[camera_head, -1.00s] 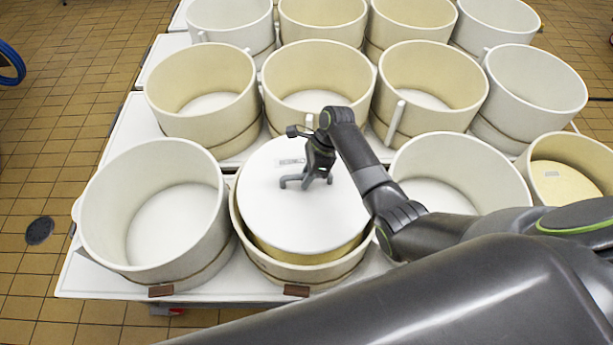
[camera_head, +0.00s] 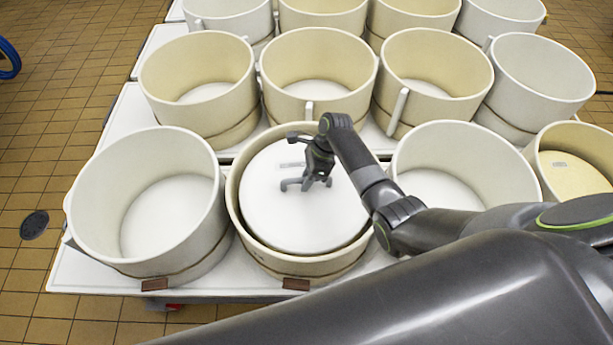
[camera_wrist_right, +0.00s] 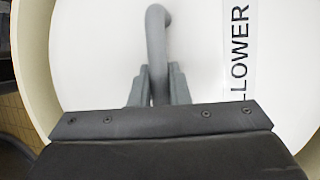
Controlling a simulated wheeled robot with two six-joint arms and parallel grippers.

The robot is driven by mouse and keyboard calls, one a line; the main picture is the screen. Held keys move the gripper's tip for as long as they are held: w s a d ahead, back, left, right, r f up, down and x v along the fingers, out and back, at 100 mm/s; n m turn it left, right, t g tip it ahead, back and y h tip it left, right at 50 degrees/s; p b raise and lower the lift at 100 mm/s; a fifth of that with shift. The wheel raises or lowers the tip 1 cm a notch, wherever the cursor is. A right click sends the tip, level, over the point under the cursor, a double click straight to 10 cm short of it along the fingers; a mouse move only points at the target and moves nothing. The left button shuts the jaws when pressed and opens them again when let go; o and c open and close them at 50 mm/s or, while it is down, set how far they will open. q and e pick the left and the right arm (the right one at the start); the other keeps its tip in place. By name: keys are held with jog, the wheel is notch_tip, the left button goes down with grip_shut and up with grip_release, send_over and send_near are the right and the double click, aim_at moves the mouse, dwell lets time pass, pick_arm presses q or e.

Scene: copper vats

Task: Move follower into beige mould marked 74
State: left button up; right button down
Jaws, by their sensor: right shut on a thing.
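The follower (camera_head: 285,222) is a white disc with a grey handle. It sits inside a beige mould (camera_head: 305,262) in the front row, below the rim, with a thin gap around its edge. My right gripper (camera_head: 307,182) is above the disc, shut on the handle. The right wrist view shows the handle (camera_wrist_right: 157,45) between the two fingers (camera_wrist_right: 157,88), and the follower's label (camera_wrist_right: 238,45) reading "LLOWER". A brown tag (camera_head: 296,284) is on the mould's front, but no number is readable. My left gripper is not in view.
An open white mould (camera_head: 150,210) stands to the left, and another (camera_head: 450,150) to the right. A mould with a yellowish disc inside (camera_head: 575,172) stands at far right. Several empty moulds fill the rows behind. Tiled floor (camera_head: 50,150) lies left of the white table.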

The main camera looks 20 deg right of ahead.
aim_at(307, 193)
jog(key=shift+w+f+b, duration=0.15)
jog(key=shift+f+b, duration=1.3)
jog(key=shift+f, duration=1.2)
jog(key=shift+f+b, duration=0.55)
jog(key=shift+f, duration=0.35)
jog(key=c, duration=1.3)
grip_release()
jog(key=shift+s+f, duration=0.15)
jog(key=shift+s, duration=0.1)
jog(key=shift+w+d+r, duration=0.1)
jog(key=shift+d+r, duration=0.1)
jog(key=shift+r, duration=0.25)
jog(key=v, duration=1.6)
jog(key=shift+r+p, duration=0.3)
jog(key=shift+r, duration=0.05)
jog(key=shift+d+r, duration=0.1)
